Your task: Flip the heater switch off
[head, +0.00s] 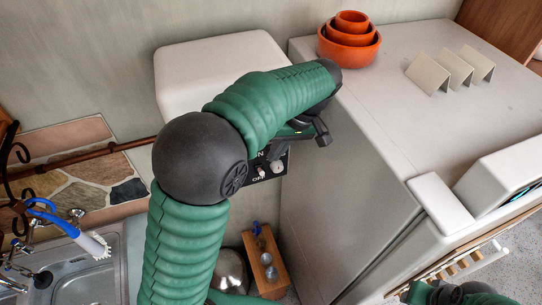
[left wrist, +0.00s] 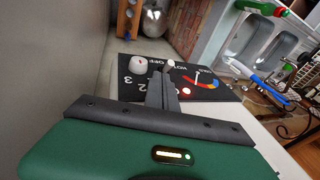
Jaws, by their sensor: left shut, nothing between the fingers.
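The heater is a white box (head: 215,55) against the wall, partly hidden behind my left arm. Its black control panel (left wrist: 215,90) shows a round white knob (left wrist: 138,66) with numbers, a small pale toggle switch (left wrist: 171,64) with ON and OFF lettering, a coloured gauge and a lit red light (left wrist: 187,91). The switch also shows in the head view (head: 260,171), just above the OFF lettering. My left gripper (left wrist: 161,84) is shut and empty, its fingers over the panel close to the switch; I cannot tell whether they touch it. My right gripper is not in view.
A white cabinet (head: 400,115) stands right of the heater, with stacked orange bowls (head: 349,42) and folded cards (head: 455,68) on top. A sink (head: 85,275) with a blue brush (head: 95,242) is at lower left. A wooden rack (head: 265,262) stands below the panel.

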